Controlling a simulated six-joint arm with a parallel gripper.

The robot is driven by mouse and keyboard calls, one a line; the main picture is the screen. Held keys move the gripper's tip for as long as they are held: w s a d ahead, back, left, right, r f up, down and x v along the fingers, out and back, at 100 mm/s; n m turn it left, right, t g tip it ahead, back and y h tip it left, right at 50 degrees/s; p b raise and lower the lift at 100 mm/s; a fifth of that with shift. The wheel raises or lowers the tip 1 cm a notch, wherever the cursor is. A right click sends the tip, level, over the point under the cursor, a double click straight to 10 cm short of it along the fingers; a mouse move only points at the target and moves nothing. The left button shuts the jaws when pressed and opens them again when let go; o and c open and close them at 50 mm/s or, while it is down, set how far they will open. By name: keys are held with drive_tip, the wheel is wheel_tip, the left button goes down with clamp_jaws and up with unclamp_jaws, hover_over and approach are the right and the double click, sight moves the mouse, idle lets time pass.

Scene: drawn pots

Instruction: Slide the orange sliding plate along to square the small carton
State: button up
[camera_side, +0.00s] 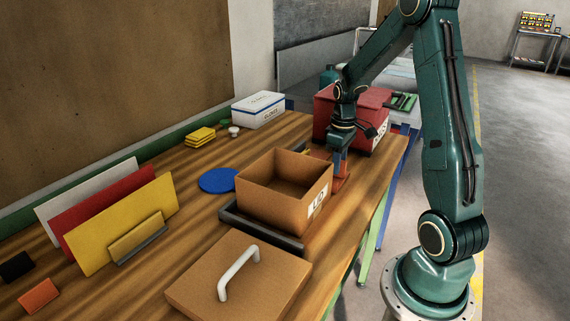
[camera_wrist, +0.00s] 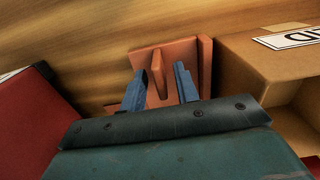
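The small carton (camera_side: 267,206) is open-topped, brown and labelled, and stands in a dark tray (camera_side: 262,238). In the wrist view the carton (camera_wrist: 245,62) is at the right. The orange sliding plate (camera_side: 342,183) is at the carton's far end, partly hidden by my gripper in the side view. In the wrist view the plate (camera_wrist: 180,52) has an upright fin (camera_wrist: 158,75) and an upright face beside the carton; whether they touch is unclear. My gripper (camera_wrist: 160,82) is open, with one blue finger on each side of the fin and gaps visible. It also shows in the side view (camera_side: 340,165).
A red bin (camera_side: 322,112) stands just beyond my gripper, and its side (camera_wrist: 40,125) shows at left in the wrist view. A brown lid with a handle (camera_side: 238,285) lies in front of the tray. A blue disc (camera_side: 217,180) lies left of the carton.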

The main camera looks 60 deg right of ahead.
drive_tip(key=shift+f, duration=0.1)
drive_tip(key=shift+c, duration=0.2)
clamp_jaws()
drive_tip(key=shift+a, duration=2.3)
drive_tip(key=shift+o, duration=0.2)
unclamp_jaws()
